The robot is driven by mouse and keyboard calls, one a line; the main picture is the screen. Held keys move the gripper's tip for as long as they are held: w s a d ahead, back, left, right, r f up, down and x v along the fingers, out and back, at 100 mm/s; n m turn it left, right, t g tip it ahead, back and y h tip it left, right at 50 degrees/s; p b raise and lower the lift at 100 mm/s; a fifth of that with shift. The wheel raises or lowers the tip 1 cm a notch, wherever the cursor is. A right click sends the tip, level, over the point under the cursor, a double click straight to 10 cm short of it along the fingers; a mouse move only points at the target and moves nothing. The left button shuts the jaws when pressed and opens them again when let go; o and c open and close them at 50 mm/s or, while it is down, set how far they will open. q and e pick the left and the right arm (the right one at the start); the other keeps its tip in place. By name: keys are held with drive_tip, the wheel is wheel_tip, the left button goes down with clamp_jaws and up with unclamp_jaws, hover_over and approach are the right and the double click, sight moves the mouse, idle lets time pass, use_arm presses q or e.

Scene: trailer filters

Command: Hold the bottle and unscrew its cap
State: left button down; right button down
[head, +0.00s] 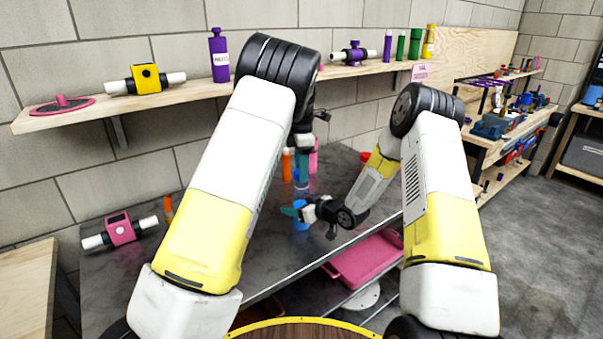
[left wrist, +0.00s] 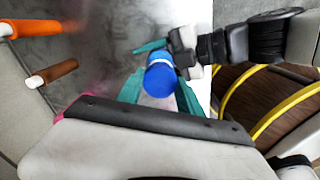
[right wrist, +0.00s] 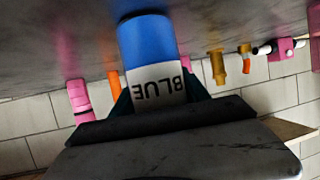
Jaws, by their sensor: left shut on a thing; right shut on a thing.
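The bottle (right wrist: 150,55) is blue with a white band lettered BLUE and stands upright over the grey table. My right gripper (head: 293,212) reaches in from the side and is shut on the bottle at its lettered band, with teal fingers on both sides in the right wrist view (right wrist: 157,100). My left gripper (head: 302,184) points down from above and is shut at the bottle's top end. In the left wrist view, a round blue end (left wrist: 161,78) sits between its teal fingers. The seam between cap and bottle is hidden.
The grey table (head: 130,285) carries a pink valve block (head: 121,231) at left, and orange and pink cylinders stand behind the bottle. A wooden shelf (head: 190,93) with several parts runs along the wall. A pink tray (head: 365,262) is below the front edge.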

use_arm(q)
drive_tip(key=shift+r, duration=0.15)
drive_tip(key=shift+r, duration=2)
use_arm(e)
drive_tip(key=shift+c, duration=2.3)
unclamp_jaws()
drive_tip(key=shift+d, duration=0.1)
